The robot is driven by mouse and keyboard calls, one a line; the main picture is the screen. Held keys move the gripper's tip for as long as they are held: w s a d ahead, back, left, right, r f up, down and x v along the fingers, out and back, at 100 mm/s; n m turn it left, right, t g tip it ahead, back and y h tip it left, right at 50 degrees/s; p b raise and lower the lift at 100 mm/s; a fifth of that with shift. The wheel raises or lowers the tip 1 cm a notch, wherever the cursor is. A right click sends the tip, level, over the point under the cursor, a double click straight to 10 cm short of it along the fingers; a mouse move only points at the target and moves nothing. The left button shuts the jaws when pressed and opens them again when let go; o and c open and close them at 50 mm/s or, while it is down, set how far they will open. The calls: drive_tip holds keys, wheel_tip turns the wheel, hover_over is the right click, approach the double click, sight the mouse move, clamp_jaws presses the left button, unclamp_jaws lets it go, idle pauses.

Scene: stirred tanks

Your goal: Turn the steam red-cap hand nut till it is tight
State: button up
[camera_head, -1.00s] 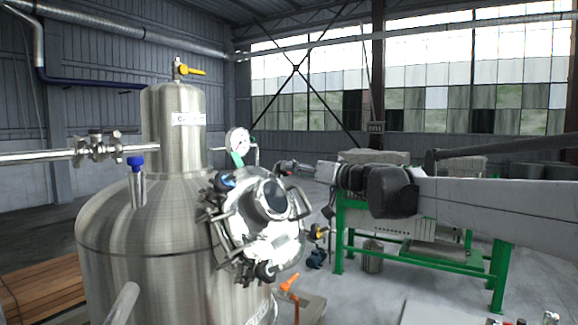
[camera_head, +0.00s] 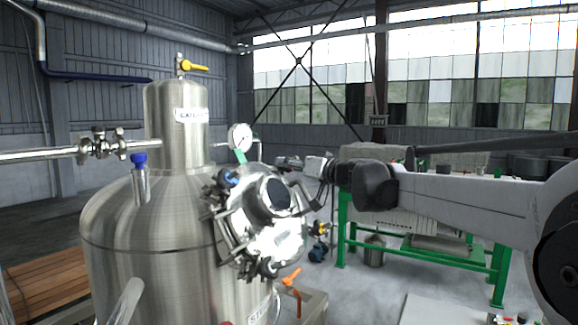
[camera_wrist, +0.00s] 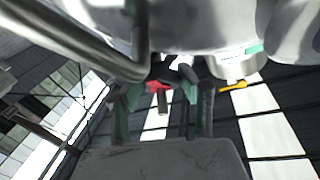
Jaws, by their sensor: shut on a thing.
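The steel tank (camera_head: 150,235) stands left of centre in the head view, with a round clamped lid (camera_head: 272,232) on its sloping front. A blue-capped hand nut (camera_head: 228,177) shows at the lid's upper left. My gripper (camera_wrist: 160,92) reaches in from the right, and in the head view its end (camera_head: 288,162) is just above the lid's upper edge. In the wrist view, the red cap (camera_wrist: 157,87) of a hand nut lies between the two fingers, which are shut on it. Part of the nut is hidden by dark parts, and how tight it is cannot be told.
A bent metal bar (camera_wrist: 80,45) runs close to the fingers in the wrist view. A pressure gauge (camera_head: 240,137) and a green handle (camera_head: 240,156) stand behind the lid. An orange valve handle (camera_head: 291,279) is below it. A green-framed bench (camera_head: 342,235) stands behind my arm.

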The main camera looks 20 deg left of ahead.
drive_tip(key=shift+c, duration=0.6)
drive_tip(key=shift+m+h, duration=0.3)
drive_tip(key=shift+m, duration=0.3)
drive_tip(key=m+t+h, duration=0.1)
drive_tip(key=m, duration=0.1)
drive_tip(key=shift+s+m+t+b, duration=0.1)
drive_tip(key=shift+m+t+b, duration=0.2)
drive_tip(key=shift+b, duration=0.05)
drive_tip(key=shift+a+r+m+t+h, duration=0.1)
drive_tip(key=shift+m+t+h, duration=0.2)
drive_tip(key=shift+m+h, duration=0.8)
drive_tip(key=shift+m+t+h, duration=0.3)
drive_tip(key=shift+m+h, duration=0.2)
drive_tip(key=shift+m, duration=1.2)
drive_tip(key=o, duration=1.2)
drive_tip(key=shift+c, duration=0.2)
drive_tip(key=v, duration=1.2)
